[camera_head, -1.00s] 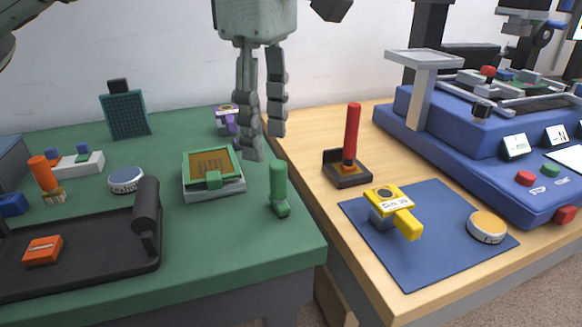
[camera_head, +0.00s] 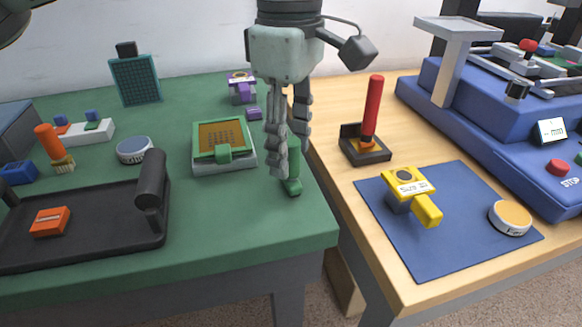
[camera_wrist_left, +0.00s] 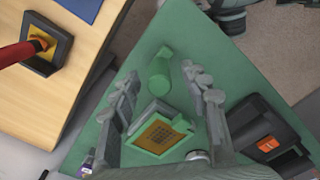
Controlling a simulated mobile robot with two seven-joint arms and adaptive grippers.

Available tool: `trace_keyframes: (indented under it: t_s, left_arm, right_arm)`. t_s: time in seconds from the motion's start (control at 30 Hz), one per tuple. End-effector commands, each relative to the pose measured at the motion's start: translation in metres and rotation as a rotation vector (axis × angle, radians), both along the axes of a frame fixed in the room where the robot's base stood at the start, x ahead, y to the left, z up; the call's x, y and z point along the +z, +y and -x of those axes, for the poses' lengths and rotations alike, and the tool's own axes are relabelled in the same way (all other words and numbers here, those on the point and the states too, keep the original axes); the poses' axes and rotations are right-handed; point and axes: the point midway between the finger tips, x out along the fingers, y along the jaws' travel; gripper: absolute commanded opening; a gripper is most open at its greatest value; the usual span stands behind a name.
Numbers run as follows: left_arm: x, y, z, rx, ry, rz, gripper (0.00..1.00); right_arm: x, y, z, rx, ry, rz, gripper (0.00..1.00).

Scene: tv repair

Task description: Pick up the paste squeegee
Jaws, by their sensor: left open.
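The paste squeegee, which I take to be the green upright-handled tool (camera_head: 293,184), stands on the green mat near its right edge. My left gripper (camera_head: 289,150) points down over it, open, its fingers hiding much of the handle. In the left wrist view the squeegee (camera_wrist_left: 160,70) shows between the two spread fingertips (camera_wrist_left: 163,80). I cannot tell whether a finger touches it. My right gripper is not in view.
A green-framed stencil (camera_head: 223,150) sits just left of the squeegee. A black tray (camera_head: 90,245) with an orange block (camera_head: 50,221) lies at front left. A red-handled tool in a black holder (camera_head: 371,125) and a yellow device (camera_head: 410,190) stand on the wooden table to the right.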

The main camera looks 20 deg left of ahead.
Motion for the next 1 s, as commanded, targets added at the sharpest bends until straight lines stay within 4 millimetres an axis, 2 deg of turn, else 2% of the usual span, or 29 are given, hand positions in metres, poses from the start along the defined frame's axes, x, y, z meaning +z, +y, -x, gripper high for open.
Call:
trace_keyframes:
  t_s: [0.13,0.5,0.83,1.0]
  left_arm:
    - [0.0,0.0,0.0,0.0,0.0,0.0,0.46]
    - [0.0,0.0,0.0,0.0,0.0,0.0,0.0]
    - [0.002,0.0,0.0,0.0,0.0,0.0,0.0]
    - [0.012,0.0,-0.001,0.001,-0.002,0.0,0.0]
  right_arm:
    - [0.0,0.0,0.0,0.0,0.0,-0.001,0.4]
    - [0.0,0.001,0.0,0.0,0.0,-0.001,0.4]
    - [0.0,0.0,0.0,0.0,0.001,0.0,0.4]
    - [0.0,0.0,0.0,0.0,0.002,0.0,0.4]
